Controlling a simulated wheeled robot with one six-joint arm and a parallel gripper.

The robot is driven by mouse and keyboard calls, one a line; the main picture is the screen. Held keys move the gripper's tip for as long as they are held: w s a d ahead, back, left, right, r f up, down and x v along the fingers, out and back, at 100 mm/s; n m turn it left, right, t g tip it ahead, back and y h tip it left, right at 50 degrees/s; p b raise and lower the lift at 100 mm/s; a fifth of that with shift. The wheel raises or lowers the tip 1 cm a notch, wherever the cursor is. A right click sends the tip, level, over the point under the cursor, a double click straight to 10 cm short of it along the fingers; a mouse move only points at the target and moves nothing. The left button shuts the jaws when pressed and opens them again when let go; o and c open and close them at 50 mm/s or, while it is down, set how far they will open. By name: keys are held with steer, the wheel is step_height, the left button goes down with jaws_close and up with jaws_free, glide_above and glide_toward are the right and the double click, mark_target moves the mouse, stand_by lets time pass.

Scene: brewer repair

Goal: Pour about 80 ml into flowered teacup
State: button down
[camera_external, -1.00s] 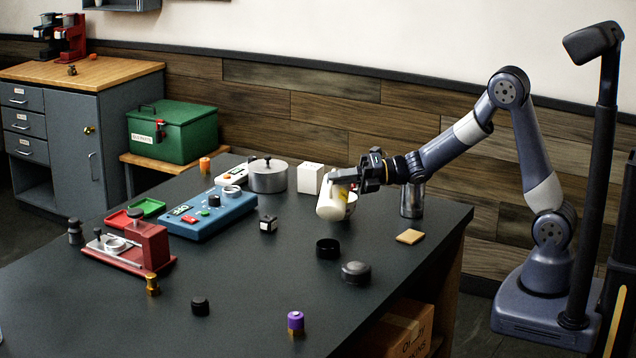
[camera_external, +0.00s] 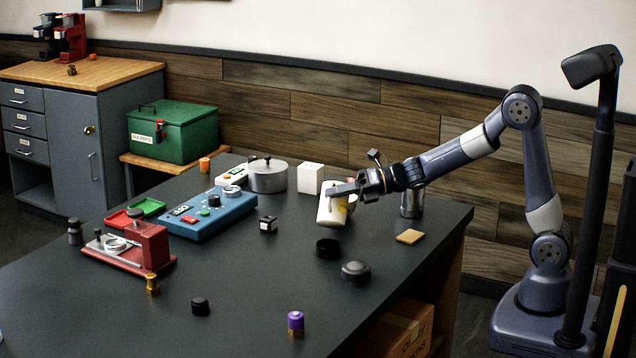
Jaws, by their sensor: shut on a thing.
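My gripper (camera_external: 345,188) is shut on a white vessel (camera_external: 326,212) and holds it tilted above the dark table. The vessel's exact kind is not clear. I cannot tell whether the two touch, and no stream of liquid can be made out.
A white box (camera_external: 311,178) and a lidded pot (camera_external: 268,178) stand behind left. A black ring (camera_external: 328,247), a dark round lid (camera_external: 355,271) and a tan square (camera_external: 410,236) lie in front.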

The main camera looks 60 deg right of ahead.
mark_target(332, 212)
stand_by(0.9)
steer(key=a+f+n+h+b, duration=0.1)
steer(key=s+a+f+n+h+b, duration=0.1)
steer(key=a+n+b, duration=0.1)
steer(key=a+f+n+b, duration=0.1)
steer(key=a+b, duration=0.1)
steer(key=shift+s+a+h, duration=0.2)
steer(key=shift+s+h, duration=0.1)
steer(key=shift+h, duration=0.1)
steer(key=shift+s+a+f+n+h, duration=0.1)
steer(key=shift+s+a+n+h, duration=0.1)
steer(key=shift+a+n+h, duration=0.6)
steer(key=shift+d, duration=0.1)
